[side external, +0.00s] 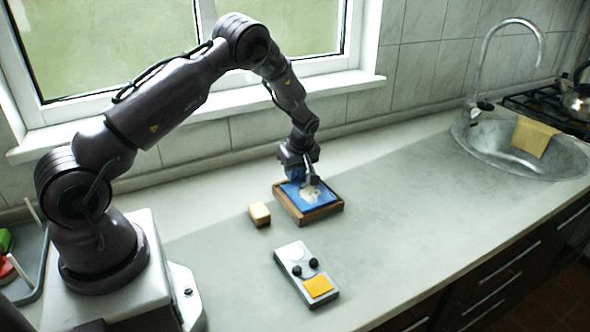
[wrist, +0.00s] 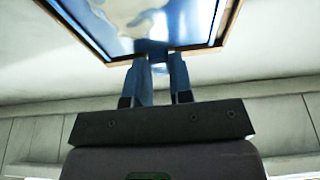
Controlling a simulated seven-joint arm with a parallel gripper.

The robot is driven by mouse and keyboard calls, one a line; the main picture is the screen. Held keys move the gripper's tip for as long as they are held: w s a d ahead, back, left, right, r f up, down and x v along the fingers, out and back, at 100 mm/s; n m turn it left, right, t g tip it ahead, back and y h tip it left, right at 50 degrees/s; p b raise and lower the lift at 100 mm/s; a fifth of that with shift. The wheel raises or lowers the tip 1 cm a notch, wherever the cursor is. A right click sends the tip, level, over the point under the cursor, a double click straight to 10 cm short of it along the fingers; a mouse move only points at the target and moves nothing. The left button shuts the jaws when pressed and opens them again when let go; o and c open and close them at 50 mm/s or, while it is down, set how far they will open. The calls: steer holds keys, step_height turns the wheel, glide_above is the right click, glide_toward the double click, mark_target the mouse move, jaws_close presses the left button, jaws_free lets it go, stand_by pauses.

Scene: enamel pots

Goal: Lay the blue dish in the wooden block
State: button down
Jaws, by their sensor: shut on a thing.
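The blue dish (side external: 324,199) is a flat, square, blue piece with a pale whitish pattern. It appears within the rim of the wooden block (side external: 311,216), a low brown square frame on the counter. In the wrist view the dish (wrist: 190,25) fills the top, with the block's wooden edge (wrist: 72,30) around it. My gripper (side external: 306,180) is over the block's back side, pointing down. In the wrist view its blue-grey fingers (wrist: 158,55) are shut on the dish near its edge. I cannot tell whether the dish rests fully on the block's floor.
A small tan and brown block (side external: 259,214) sits left of the wooden block. A grey panel (side external: 303,270) with dark knobs and an orange square lies in front. A sink (side external: 500,150) with a yellow cloth (side external: 534,136) is at the right. The counter between is clear.

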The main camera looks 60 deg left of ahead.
steer(key=c, duration=0.9)
jaws_free()
steer(key=v, duration=1.3)
steer(key=s+d+r+m+t+h, duration=0.1)
steer(key=s+d+r+m+t, duration=0.1)
steer(key=s+d+r+m, duration=0.4)
steer(key=s+d+r+m+t+h, duration=0.1)
steer(key=s+d+r+m+t, duration=0.1)
steer(key=s+d+r+m, duration=0.4)
steer(key=s+d+r+m+t+h, duration=0.1)
steer(key=s+d+r+m, duration=0.5)
steer(key=s, duration=0.6)
steer(key=shift+s+d+r+t, duration=0.1)
steer(key=shift+d+r+t, duration=0.15)
steer(key=shift+d, duration=0.2)
steer(key=shift+d+r+t, duration=0.15)
steer(key=shift+d+r, duration=0.1)
steer(key=shift+d, duration=0.25)
